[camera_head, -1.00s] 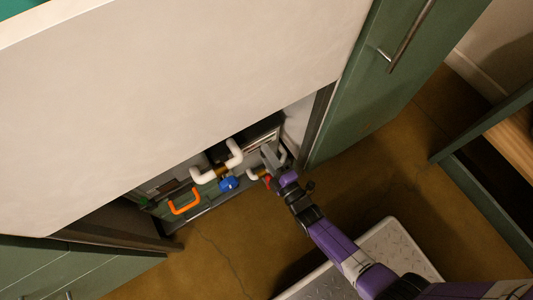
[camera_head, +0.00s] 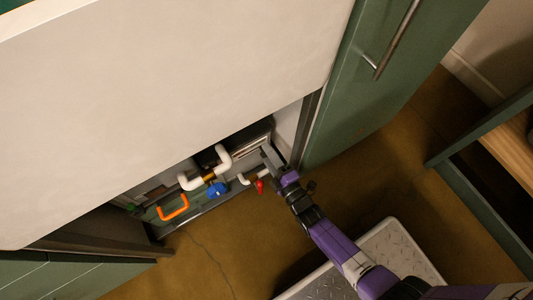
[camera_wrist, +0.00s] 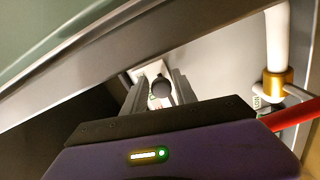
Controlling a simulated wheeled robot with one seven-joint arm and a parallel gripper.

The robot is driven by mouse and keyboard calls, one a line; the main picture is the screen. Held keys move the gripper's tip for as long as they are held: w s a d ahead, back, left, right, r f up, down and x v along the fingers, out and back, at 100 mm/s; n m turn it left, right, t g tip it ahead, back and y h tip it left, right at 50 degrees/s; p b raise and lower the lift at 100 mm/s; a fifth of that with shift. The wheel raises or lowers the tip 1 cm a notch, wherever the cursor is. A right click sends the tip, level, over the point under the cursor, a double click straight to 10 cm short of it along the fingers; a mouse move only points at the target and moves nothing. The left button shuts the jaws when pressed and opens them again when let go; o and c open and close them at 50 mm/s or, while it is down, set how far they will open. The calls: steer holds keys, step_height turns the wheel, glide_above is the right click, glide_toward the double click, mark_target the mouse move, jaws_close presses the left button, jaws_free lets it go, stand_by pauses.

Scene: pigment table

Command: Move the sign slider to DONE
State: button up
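In the wrist view, a small white plate (camera_wrist: 150,71) with a dark round knob (camera_wrist: 162,88) shows on the grey inner wall; it may be the sign slider, but no lettering on it is readable. My gripper (camera_wrist: 160,92) has its grey fingers on either side of the knob. I cannot tell whether they touch or clamp it. In the head view my gripper (camera_head: 269,156) reaches into the opening under the white counter, at its right end. The slider is not visible there, and the word DONE is not readable in either view.
White pipes (camera_head: 216,168), an orange handle (camera_head: 172,208), a blue valve (camera_head: 217,189) and a red lever (camera_head: 259,186) lie left of my gripper. The white counter (camera_head: 170,100) overhangs above. A green cabinet door (camera_head: 370,90) stands close right. A metal step (camera_head: 370,262) is on the floor.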

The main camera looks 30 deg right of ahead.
steer(key=s+p, duration=0.2)
steer(key=s, duration=0.5)
steer(key=shift+s, duration=0.4)
stand_by(0.4)
